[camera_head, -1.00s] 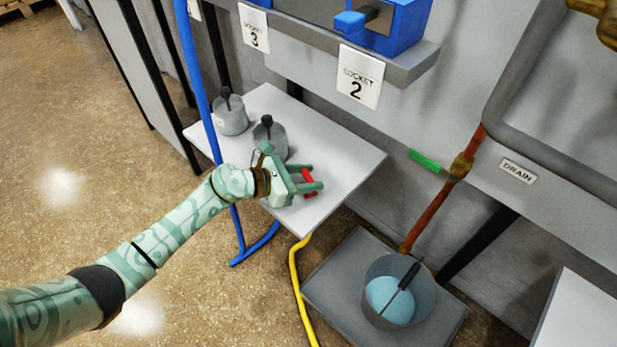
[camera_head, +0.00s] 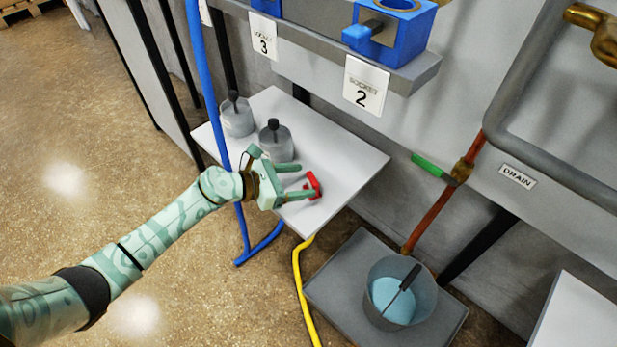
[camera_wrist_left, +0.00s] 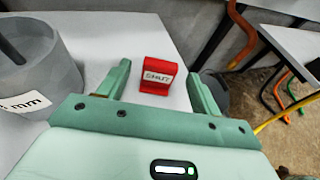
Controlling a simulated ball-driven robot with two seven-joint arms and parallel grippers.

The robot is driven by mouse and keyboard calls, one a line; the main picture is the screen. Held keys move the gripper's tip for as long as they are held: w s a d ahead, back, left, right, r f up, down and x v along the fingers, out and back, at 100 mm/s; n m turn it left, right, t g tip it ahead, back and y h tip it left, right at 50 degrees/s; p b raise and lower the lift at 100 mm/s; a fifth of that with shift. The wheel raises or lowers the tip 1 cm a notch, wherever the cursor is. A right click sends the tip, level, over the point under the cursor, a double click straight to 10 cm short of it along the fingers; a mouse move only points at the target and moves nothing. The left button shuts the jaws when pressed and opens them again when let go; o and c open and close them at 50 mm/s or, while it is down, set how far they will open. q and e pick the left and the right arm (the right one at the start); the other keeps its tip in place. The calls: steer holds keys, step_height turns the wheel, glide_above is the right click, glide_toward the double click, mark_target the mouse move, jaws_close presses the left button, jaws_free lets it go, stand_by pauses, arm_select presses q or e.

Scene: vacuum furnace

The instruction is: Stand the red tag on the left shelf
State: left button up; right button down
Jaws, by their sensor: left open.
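The red tag (camera_head: 313,185) stands on the white shelf (camera_head: 345,160), near its front edge. In the left wrist view the tag (camera_wrist_left: 158,76) shows a white label reading "SHUT", and it lies just beyond and between the fingertips. My left gripper (camera_head: 299,182) is open and empty, with its fingers pointing at the tag. It also shows in the left wrist view (camera_wrist_left: 160,80), with clear space between its fingers and the tag. My right gripper is not in view.
Two grey weights with black knobs, one behind (camera_head: 237,116) and one nearer (camera_head: 275,141), stand on the shelf beside my left gripper. A bucket (camera_head: 400,292) stands on a low grey platform at the lower right.

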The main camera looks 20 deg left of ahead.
arm_select(q)
steer(key=p+v, duration=0.2)
steer(key=v, duration=0.5)
steer(key=shift+r, duration=0.25)
steer(key=s+a+f+n+y, duration=0.1)
steer(key=s+f+n+y, duration=0.45)
steer(key=s+n, duration=0.6)
steer(key=s+a+f+n+y, duration=0.1)
steer(key=s+f+n+y, duration=0.65)
steer(key=n, duration=0.75)
steer(key=s+d+n+g+h, duration=0.1)
steer(key=s+n+g, duration=0.8)
steer(key=s, duration=1.4)
steer(key=shift+d+n, duration=0.45)
steer(key=shift+n, duration=0.1)
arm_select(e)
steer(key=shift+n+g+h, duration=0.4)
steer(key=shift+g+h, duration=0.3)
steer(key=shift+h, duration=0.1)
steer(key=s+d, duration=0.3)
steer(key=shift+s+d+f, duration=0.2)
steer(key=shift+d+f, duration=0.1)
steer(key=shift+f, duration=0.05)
